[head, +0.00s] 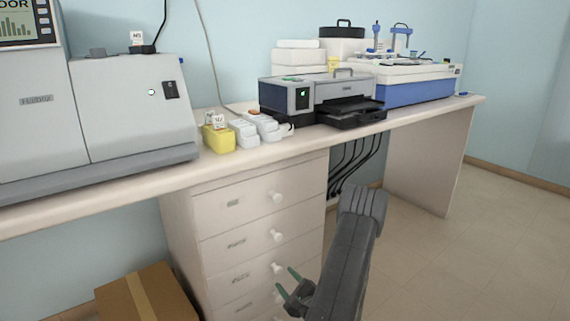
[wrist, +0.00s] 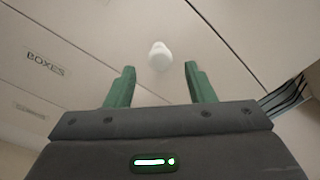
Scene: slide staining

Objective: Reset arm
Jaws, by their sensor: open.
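My gripper (head: 288,281) hangs low in the head view, in front of the drawer unit (head: 222,237) under the bench. Its two green fingers are apart, with nothing between them. In the wrist view my gripper (wrist: 160,85) shows the same open fingers. A white drawer knob (wrist: 159,57) shows beyond the fingertips and looks apart from them. A drawer label reading "BOXES" (wrist: 45,64) is at the left. My arm hides part of the drawer unit's right side.
The bench (head: 300,150) carries a large grey machine (head: 130,105), yellow and white containers (head: 220,138), a black-and-grey device (head: 315,95) and a blue-and-white machine (head: 410,80). A cardboard box (head: 145,295) stands on the floor at left. Open floor (head: 480,240) lies at right.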

